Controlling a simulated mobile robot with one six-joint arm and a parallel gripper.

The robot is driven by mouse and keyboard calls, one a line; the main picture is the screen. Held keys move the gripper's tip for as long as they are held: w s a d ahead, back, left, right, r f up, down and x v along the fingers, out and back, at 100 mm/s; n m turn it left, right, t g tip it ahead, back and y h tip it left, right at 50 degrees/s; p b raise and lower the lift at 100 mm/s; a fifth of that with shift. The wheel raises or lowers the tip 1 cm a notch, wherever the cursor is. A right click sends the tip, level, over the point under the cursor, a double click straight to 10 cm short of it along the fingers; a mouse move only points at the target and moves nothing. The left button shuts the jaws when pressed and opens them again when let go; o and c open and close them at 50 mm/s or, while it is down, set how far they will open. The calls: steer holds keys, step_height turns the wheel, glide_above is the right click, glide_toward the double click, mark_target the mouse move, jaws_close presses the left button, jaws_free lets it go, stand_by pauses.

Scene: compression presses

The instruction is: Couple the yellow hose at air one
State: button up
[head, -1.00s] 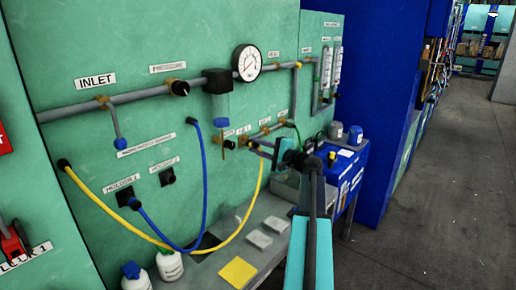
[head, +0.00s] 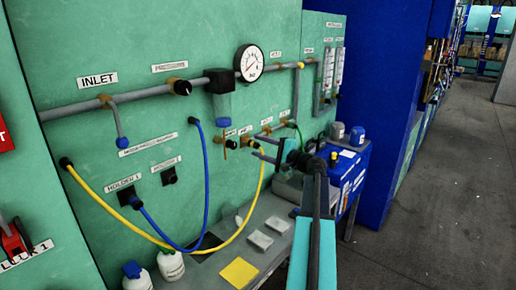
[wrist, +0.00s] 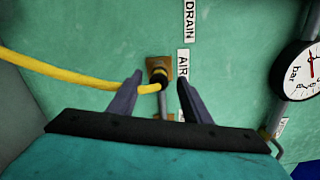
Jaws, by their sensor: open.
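The yellow hose (head: 228,240) loops from a black port at the panel's left to the row of fittings at right. In the wrist view, the yellow hose (wrist: 70,79) ends in a dark collar at a brass fitting (wrist: 157,66) beside a label reading AIR; its number is hidden. The hose end appears seated there. My gripper (wrist: 157,88) is open, with one finger on each side of the hose end and visible gaps. In the head view, my gripper (head: 257,147) is in front of the fittings, and the exact contact there is too small to tell.
A blue hose (head: 205,185) hangs in front of the green panel. A pressure gauge (head: 249,63) and grey pipe are above the fittings. Below, a bench holds white bottles (head: 171,266) and a yellow pad (head: 239,272). A blue cabinet (head: 350,175) stands right of my arm.

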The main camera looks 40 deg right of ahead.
steer(key=s+d+b, duration=0.1)
steer(key=s+b, duration=0.2)
steer(key=s, duration=0.9)
steer(key=shift+s, duration=0.25)
steer(key=shift+d, duration=0.1)
stand_by(0.4)
